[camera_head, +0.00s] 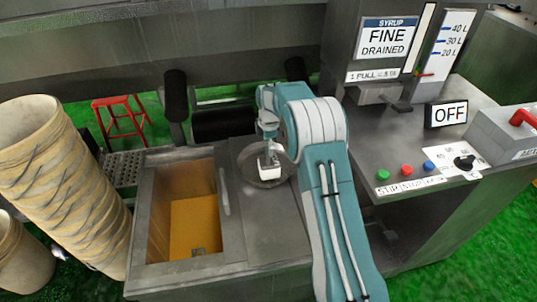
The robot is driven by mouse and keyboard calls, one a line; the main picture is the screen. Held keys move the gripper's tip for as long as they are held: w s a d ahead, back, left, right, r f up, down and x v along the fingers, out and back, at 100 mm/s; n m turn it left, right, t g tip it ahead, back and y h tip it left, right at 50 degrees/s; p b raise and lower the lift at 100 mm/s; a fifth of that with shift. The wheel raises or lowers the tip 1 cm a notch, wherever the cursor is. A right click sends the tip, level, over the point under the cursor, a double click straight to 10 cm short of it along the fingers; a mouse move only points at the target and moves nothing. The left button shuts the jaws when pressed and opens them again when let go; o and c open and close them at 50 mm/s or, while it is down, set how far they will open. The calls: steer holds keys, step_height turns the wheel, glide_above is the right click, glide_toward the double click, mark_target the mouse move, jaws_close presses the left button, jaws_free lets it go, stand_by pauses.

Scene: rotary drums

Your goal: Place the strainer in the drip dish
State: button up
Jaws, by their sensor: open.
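A round grey dish (246,172), which looks like the drip dish, sits on the metal counter right of the open tank. My gripper (268,157) is over this dish, below my teal and white arm, which hides part of the dish's right side. A small white block-like piece (269,172) shows at the gripper's lower end, over the dish. I cannot tell whether it is part of the gripper or of the strainer. The fingers are small here, but the gripper is open. I cannot make out the strainer for certain, nor whether it lies in the dish.
The open tank (148,222) has an orange-yellow inside. Stacked buckets (62,175) lean at left; a red stool (118,118) stands behind. Bare counter lies in front of the dish.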

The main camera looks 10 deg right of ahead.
step_height(320, 180, up, 7)
steer(key=shift+f, duration=0.15)
steer(key=s+r+m+t, duration=0.3)
steer(key=s+r+m, duration=0.6)
steer(key=s+r, duration=1)
steer(key=s+f+m+t, duration=0.2)
steer(key=s+m, duration=0.7)
steer(key=s, duration=1.2)
steer(key=shift+s+t, duration=0.25)
steer(key=shift+t, duration=0.05)
